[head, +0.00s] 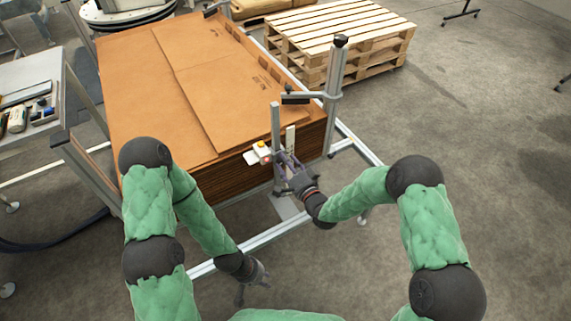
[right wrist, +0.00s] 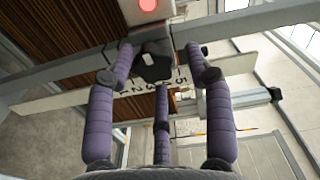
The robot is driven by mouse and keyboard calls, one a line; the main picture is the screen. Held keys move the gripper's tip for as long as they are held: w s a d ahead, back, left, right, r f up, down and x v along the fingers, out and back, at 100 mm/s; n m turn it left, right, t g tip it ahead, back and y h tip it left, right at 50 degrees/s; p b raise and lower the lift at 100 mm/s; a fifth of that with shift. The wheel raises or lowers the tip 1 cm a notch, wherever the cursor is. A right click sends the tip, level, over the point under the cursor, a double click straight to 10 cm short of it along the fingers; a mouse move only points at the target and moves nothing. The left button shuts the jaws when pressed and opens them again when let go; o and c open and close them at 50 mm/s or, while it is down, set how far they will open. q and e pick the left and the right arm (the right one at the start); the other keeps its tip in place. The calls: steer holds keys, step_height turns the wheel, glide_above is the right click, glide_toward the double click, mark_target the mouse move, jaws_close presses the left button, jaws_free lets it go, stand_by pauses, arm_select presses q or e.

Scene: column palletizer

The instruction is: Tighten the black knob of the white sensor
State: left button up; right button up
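The white sensor (head: 252,158) sits on an upright metal post at the front of the cardboard stack, with a yellow-orange part on top. In the right wrist view the white sensor (right wrist: 132,12) shows a lit red spot at the top edge. Its black knob (right wrist: 154,62) is below it, above a numbered white scale. My right gripper (head: 286,160) is at the sensor. In the right wrist view its purple fingers (right wrist: 160,60) are spread around the knob, with gaps visible at the sides. My left gripper (head: 257,279) hangs low, empty, its fingers spread, away from the sensor.
A large stack of brown cardboard sheets (head: 185,75) lies behind the sensor post (head: 275,125). A thicker column (head: 335,90) with a black cap stands to the right. A metal frame rail (head: 358,150) runs around the stack. Wooden pallets (head: 335,30) stand behind.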

steer(key=shift+s+f, duration=0.1)
steer(key=shift+s, duration=0.05)
steer(key=v, duration=1.2)
